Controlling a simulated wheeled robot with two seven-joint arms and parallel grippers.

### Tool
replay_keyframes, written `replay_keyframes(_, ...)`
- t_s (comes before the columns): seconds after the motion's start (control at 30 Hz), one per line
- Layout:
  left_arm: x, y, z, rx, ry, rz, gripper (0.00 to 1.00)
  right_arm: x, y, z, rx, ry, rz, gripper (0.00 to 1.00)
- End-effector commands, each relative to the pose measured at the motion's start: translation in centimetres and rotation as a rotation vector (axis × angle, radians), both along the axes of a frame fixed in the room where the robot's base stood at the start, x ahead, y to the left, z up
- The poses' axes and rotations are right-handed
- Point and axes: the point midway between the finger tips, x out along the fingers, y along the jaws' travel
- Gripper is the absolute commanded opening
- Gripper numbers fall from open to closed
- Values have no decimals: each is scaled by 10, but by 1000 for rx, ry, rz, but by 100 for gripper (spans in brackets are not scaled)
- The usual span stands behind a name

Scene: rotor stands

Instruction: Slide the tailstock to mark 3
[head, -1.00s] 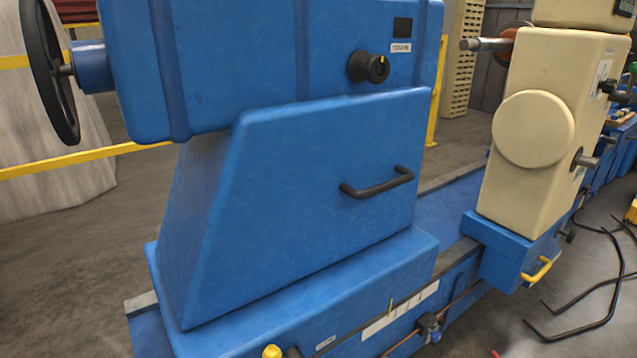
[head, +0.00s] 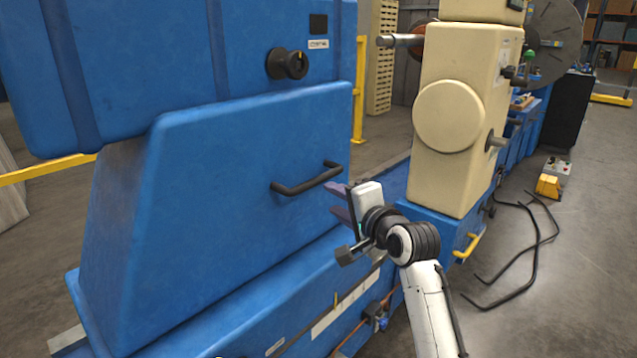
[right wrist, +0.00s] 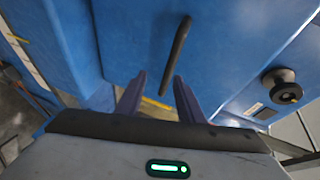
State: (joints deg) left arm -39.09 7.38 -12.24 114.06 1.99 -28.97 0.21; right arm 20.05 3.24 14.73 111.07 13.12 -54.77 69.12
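The blue tailstock (head: 215,205) stands on the left of the head view, on a blue base above the bed. A black bar handle (head: 307,179) is on its sloped housing; it also shows in the right wrist view (right wrist: 175,55). My right gripper (head: 338,203) is open and empty, just right of the handle and apart from it. In the right wrist view, its two fingers (right wrist: 158,98) point towards the handle, which lies ahead of them. A yellow pointer (head: 336,300) sits at a white scale strip (head: 345,309); its marks are too small to read. My left gripper is out of view.
A cream stand (head: 461,115) with a round cover stands right of the tailstock along the bed. Black cables (head: 530,240) and a yellow control box (head: 552,178) lie on the floor at right. A black knob (head: 287,64) protrudes above the handle.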

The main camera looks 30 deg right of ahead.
Motion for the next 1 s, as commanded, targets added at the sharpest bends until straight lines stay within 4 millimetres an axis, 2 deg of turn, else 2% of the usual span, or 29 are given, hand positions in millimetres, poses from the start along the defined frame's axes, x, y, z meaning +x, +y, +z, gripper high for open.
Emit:
replay_keyframes(0.03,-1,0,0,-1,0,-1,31,3,-3,10,33,-16,-8,34)
replay_keyframes(0.1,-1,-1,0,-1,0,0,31,5,-5,17,62,-26,-15,34)
replay_keyframes(0.2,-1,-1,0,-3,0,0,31,12,-7,19,76,-30,-18,34)
replay_keyframes(0.7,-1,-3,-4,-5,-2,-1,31,89,-12,3,70,-28,-18,34)
replay_keyframes(1.0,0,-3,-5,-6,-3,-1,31,105,-13,1,69,-29,-18,34)
